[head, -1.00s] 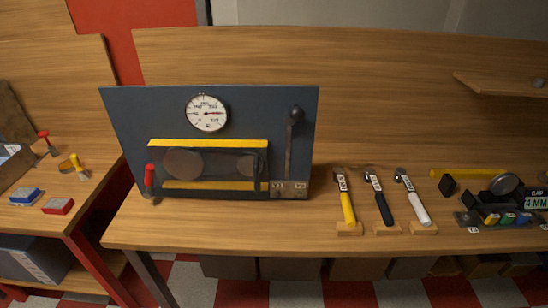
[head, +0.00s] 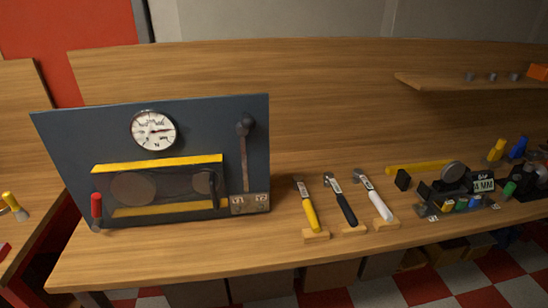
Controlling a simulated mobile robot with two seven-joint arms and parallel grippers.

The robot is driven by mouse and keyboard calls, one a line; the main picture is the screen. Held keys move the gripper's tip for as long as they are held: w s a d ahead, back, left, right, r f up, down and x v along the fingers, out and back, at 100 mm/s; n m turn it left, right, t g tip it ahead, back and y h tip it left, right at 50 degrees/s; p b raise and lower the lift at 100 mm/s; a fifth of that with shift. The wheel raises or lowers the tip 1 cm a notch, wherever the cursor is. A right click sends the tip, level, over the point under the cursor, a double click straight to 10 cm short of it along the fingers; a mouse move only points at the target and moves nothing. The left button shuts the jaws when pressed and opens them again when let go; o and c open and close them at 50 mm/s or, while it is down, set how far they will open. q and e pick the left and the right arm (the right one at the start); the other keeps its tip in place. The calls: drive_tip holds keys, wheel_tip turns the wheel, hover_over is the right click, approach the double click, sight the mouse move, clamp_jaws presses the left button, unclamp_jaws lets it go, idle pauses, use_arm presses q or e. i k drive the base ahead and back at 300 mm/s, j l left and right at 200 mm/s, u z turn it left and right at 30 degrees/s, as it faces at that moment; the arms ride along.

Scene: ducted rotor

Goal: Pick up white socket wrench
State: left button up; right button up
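The white socket wrench (head: 378,200) is the rightmost of three similar tools on the workbench. It lies with its dark metal head toward the back and its white handle toward the front, on a small wooden block. The black-handled wrench (head: 344,206) lies just left of it, and the yellow-handled wrench (head: 308,210) is left of that. Each has its own block. Neither of my grippers shows in the head view.
A dark panel (head: 90,127) with a round gauge (head: 154,130) stands left on the wooden bench (head: 200,262). A gap-gauge device marked 4 MM (head: 483,185) and a black block (head: 403,180) stand right of the wrenches. The bench front before the wrenches is clear. A shelf (head: 450,83) hangs at back right.

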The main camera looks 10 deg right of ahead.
sight(357, 174)
drive_tip(key=i+l+u, duration=0.2)
drive_tip(key=i+l, duration=0.7)
drive_tip(key=i, duration=0.1)
